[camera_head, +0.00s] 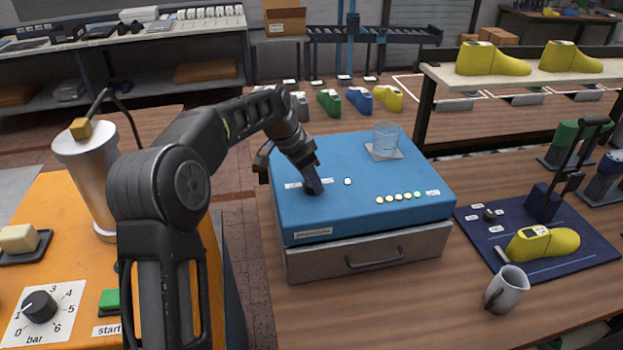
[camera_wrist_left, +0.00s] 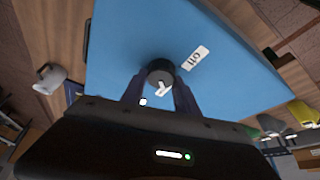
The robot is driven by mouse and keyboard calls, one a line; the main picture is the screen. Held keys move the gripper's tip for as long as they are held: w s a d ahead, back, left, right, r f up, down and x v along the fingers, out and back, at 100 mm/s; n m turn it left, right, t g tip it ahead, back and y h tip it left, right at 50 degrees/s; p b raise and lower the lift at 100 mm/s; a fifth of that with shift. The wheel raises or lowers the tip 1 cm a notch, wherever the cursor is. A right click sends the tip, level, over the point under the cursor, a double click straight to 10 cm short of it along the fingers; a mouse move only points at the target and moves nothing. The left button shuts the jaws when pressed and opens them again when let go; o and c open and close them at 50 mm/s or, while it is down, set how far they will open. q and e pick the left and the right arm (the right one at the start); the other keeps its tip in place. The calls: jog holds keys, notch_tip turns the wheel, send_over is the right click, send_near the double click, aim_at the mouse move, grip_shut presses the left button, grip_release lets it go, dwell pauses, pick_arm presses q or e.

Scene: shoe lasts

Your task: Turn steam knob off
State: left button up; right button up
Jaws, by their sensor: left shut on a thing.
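A dark round knob (camera_wrist_left: 160,70) with a white mark stands on top of the blue box (camera_head: 360,180). My left gripper (camera_head: 312,184) reaches down onto the left part of the box top. In the left wrist view, its two fingers (camera_wrist_left: 160,84) are shut on the knob, one on each side. The white mark points toward the gripper side of that view. A white label (camera_wrist_left: 195,57) beside the knob seems to read "on". In the head view the gripper mostly hides the knob. My right gripper is not in view.
A glass (camera_head: 386,140) stands at the back of the box top. A metal drawer (camera_head: 365,258) is below. A numbered bar dial (camera_head: 40,306) is on the orange bench.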

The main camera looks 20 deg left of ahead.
pick_arm(q)
grip_shut()
jog(key=shift+n+b, duration=0.35)
jog(key=shift+n, duration=0.05)
jog(key=n+y+b, duration=0.1)
jog(key=n, duration=0.1)
jog(key=shift+d+n+t, duration=0.1)
jog(key=shift+n+t, duration=0.2)
jog(key=shift+t, duration=0.1)
jog(key=n+y+b, duration=0.2)
jog(key=n, duration=0.3)
jog(key=n+y, duration=0.2)
jog(key=n, duration=0.3)
jog(key=n+g+y, duration=0.1)
jog(key=n, duration=0.3)
jog(key=shift+n+g, duration=0.3)
jog(key=shift+g, duration=0.1)
